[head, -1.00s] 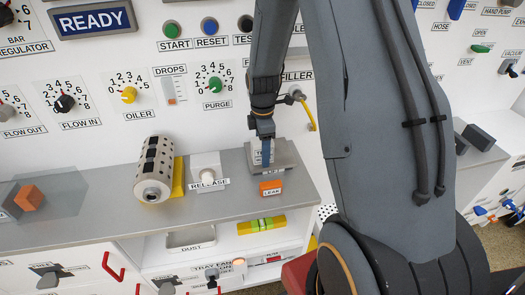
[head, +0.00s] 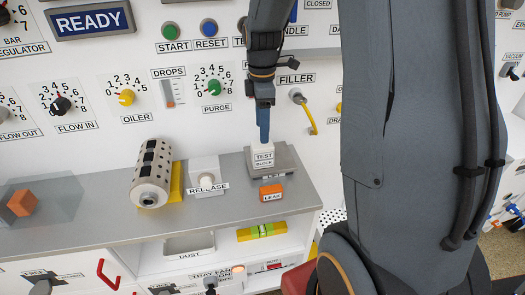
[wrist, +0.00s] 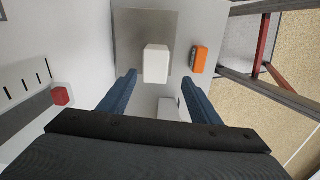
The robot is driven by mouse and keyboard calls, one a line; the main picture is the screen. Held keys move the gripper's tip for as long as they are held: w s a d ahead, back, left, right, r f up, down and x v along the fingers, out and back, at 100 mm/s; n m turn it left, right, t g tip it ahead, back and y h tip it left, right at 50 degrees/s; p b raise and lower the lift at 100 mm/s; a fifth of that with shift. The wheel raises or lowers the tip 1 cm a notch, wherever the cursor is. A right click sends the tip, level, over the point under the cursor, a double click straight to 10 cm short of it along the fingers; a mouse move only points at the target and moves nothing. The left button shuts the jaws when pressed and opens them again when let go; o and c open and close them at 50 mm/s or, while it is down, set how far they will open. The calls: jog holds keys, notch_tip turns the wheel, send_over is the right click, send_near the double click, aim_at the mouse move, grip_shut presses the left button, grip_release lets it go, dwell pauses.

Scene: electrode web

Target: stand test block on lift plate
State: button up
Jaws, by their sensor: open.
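The test block (head: 263,157) is a small white block with a printed label. It stands upright on the grey lift plate (head: 285,160), at the right part of the grey shelf. In the wrist view the white block (wrist: 156,64) rests on the grey square plate (wrist: 185,28), ahead of my fingertips and apart from them. My gripper (head: 263,138) is above the block in the head view. In the wrist view the two blue fingers of my gripper (wrist: 160,82) are spread wide with nothing between them.
An orange LEAK block (head: 272,191) sits just in front of the plate. The white RELEASE box (head: 206,174) and a perforated cylinder (head: 153,172) on a yellow cradle stand to the left.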

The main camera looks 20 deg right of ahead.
jog(key=s+a+f+m, duration=0.1)
jog(key=s+a+m, duration=0.3)
jog(key=s+m, duration=0.3)
jog(key=s+a+f+m, duration=0.1)
jog(key=s+a+m, duration=0.2)
jog(key=s+m, duration=0.4)
jog(key=s, duration=0.3)
jog(key=shift+s+a+m+t, duration=0.3)
jog(key=shift+s+a+m, duration=0.05)
jog(key=shift+a+m, duration=0.05)
